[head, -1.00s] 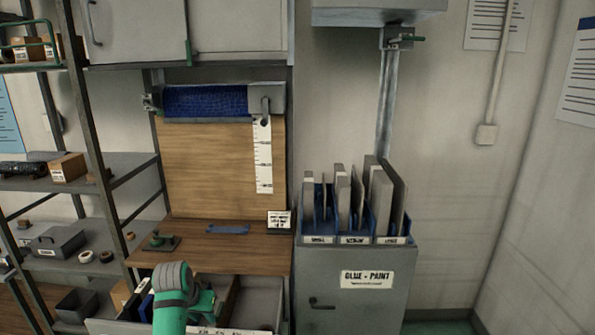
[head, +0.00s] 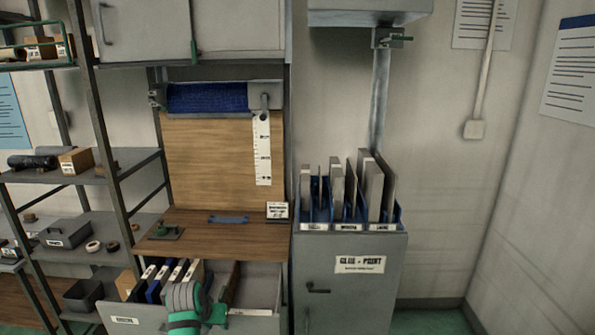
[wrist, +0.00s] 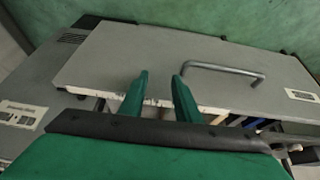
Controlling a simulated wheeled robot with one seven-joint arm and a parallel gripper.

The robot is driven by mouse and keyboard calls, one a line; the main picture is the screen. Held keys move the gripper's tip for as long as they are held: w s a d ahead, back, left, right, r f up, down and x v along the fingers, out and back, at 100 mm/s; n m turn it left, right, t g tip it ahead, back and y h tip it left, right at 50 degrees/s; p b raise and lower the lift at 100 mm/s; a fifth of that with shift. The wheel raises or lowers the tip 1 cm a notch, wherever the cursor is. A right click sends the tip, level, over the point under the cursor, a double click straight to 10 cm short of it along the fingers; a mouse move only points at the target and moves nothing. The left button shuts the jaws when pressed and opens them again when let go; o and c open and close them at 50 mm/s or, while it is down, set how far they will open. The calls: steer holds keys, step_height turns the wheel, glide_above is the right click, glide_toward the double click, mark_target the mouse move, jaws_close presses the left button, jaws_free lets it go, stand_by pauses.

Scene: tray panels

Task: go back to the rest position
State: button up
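My gripper (wrist: 160,76) shows in the wrist view with its two green fingers apart and nothing held between them. Beyond the fingertips is the grey front of the open drawer (wrist: 115,62) with its bar handle (wrist: 226,72). In the head view the green and grey end of my arm (head: 187,304) is over the front of this drawer (head: 262,292), and the fingertips cannot be made out there. The drawer holds several upright files or panels (head: 172,279) at its left and a brown divider or strip (head: 230,285).
A wooden worktop (head: 215,236) lies above the drawer, with a green tool (head: 165,231) and a blue strip (head: 229,219) on it. A grey cabinet (head: 350,285) with blue panel racks stands to the right. Shelves (head: 60,175) stand at the left.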

steer(key=s+d+f+t, duration=0.1)
steer(key=s+d+f, duration=0.1)
steer(key=d+f, duration=0.7)
steer(key=s+d+f+n+t, duration=0.1)
steer(key=s+d+f+t, duration=0.1)
steer(key=s+d+f, duration=0.45)
steer(key=s+d+f+n+t, duration=0.15)
steer(key=s+d+f, duration=0.25)
steer(key=s+d, duration=0.55)
steer(key=s+d+r+t, duration=0.1)
steer(key=s+r+t, duration=0.2)
steer(key=s, duration=1.7)
steer(key=s+a+r+m+t, duration=0.1)
steer(key=s+r+m+t, duration=0.1)
steer(key=s+r, duration=1.3)
steer(key=shift+s+a+r+y, duration=0.2)
steer(key=shift+r+y, duration=0.1)
steer(key=shift+r, duration=0.2)
steer(key=shift+t, duration=0.25)
